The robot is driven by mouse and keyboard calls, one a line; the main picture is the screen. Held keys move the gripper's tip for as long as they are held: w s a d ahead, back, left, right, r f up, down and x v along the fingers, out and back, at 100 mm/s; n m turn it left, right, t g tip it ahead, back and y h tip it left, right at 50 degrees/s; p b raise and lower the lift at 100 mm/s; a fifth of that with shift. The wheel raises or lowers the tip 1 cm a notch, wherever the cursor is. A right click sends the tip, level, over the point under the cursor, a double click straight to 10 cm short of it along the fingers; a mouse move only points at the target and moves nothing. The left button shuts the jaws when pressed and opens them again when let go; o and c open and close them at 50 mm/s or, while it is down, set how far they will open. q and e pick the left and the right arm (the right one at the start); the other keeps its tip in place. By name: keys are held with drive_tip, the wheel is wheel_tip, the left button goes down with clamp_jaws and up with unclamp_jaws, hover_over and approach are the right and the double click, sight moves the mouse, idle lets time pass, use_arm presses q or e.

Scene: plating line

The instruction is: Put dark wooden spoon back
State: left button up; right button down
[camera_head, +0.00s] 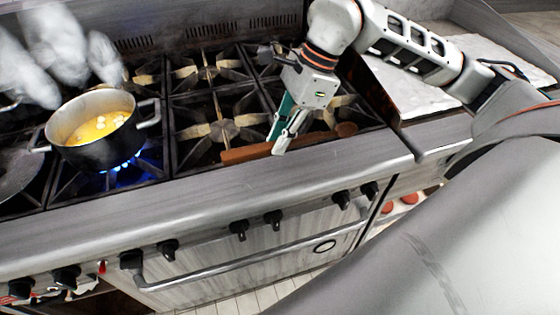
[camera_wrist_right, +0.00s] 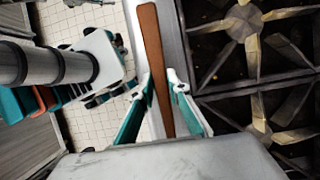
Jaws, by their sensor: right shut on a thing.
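The dark wooden spoon (camera_head: 245,154) is reddish brown and lies across my right gripper (camera_head: 279,143), over the front edge of the stove. Its rounded end (camera_head: 346,129) points right and its flat handle end points left. In the right wrist view the long flat handle (camera_wrist_right: 154,55) runs between the two fingers of the right gripper (camera_wrist_right: 162,84), which is shut on it. Part of the spoon is hidden behind the fingers in the head view. I cannot tell whether the spoon touches the stove. My left gripper is not in view.
A pot (camera_head: 99,148) of yellow liquid with pale pieces sits over a blue flame at left, with whitish steam above. Empty burner grates (camera_head: 222,130) lie behind the spoon. A dark upright panel (camera_head: 378,92) stands right of the gripper, beside a pale counter surface (camera_head: 415,90).

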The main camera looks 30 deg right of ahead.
sight(300, 138)
drive_tip(key=shift+f, duration=3.9)
drive_tip(key=shift+f, duration=0.15)
drive_tip(key=c, duration=1.9)
unclamp_jaws()
drive_tip(key=v, duration=1.2)
drive_tip(key=shift+s, duration=0.1)
